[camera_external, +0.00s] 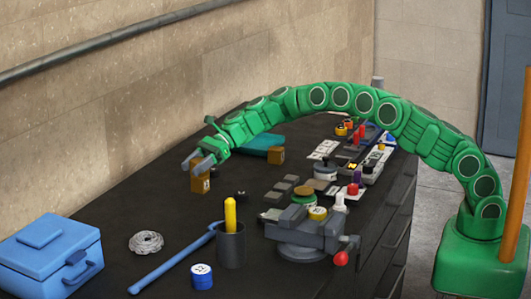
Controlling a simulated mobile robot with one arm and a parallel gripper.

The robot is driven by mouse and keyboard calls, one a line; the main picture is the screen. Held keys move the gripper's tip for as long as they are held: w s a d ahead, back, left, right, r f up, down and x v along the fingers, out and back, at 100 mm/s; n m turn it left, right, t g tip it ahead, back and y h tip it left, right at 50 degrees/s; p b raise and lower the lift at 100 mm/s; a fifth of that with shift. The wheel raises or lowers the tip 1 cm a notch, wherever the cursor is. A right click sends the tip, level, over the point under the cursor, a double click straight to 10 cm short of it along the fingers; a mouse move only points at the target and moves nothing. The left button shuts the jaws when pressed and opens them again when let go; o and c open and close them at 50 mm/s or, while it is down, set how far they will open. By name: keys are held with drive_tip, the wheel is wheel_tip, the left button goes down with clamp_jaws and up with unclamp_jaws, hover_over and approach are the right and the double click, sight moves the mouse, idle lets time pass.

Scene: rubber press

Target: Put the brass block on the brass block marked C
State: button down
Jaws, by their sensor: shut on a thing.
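My gripper (196,164) is at the left end of my green arm, its grey fingers pointing down and shut on a brass block (201,184). This block has a pale label with a dark mark too small to read. I cannot tell whether its underside touches the table or hangs just above it. A second brass block (276,155) stands apart to the right, in front of the teal item. The mark on it is too small to read, so I cannot tell which block bears the C.
A teal item (262,142) lies behind the second block. A grey vise (300,235), a dark cup (231,245) with a yellow stick, a blue bar (172,262), a blue toolbox (48,255) and a wire coil (146,242) occupy the front. The table between the blocks looks clear.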

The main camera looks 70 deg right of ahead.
drive_tip(key=c, duration=0.5)
unclamp_jaws()
drive_tip(key=shift+f, duration=0.1)
drive_tip(key=v, duration=1.2)
drive_tip(key=shift+s, duration=0.1)
